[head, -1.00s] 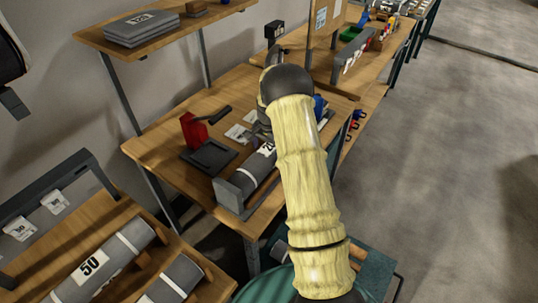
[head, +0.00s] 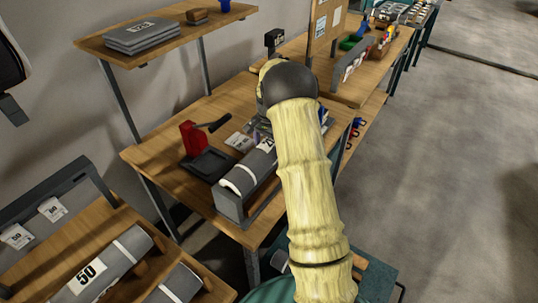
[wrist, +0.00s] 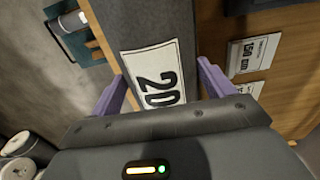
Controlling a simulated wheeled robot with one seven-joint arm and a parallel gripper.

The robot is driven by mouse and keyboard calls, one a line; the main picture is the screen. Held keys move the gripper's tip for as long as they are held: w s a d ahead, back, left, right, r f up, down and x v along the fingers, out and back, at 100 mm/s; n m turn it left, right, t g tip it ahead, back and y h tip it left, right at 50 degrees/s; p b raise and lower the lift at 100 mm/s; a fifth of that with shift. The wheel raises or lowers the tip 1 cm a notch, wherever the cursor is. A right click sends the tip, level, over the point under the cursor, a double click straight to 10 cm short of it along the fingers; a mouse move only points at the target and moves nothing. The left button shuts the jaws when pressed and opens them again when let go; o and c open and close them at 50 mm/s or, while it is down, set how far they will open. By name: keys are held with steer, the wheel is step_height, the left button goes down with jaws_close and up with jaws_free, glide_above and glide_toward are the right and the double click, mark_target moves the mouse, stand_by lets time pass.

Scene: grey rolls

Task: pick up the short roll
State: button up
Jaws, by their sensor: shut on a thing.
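The short roll (head: 250,170) is grey with white bands and a white label reading 20. In the head view it lies along a grey holder (head: 229,206) on the wooden bench, its near end showing above the holder's end plate. In the wrist view the roll (wrist: 150,22) runs between the two purple fingers of my gripper (wrist: 162,75), one on each side. My gripper is shut on it near the label. In the head view my yellow-sleeved arm hides most of the gripper and the roll's far end.
A red stand with a dark handle (head: 193,138) and a black tray (head: 208,165) stand left of the roll. A lower rack at bottom left holds a longer roll (head: 100,266) labelled 50. A shelf (head: 170,48) hangs above. Open floor (head: 440,180) lies right.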

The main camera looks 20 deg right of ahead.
step_height(320, 180, up, 12)
steer(key=shift+b, duration=0.3)
stand_by(0.5)
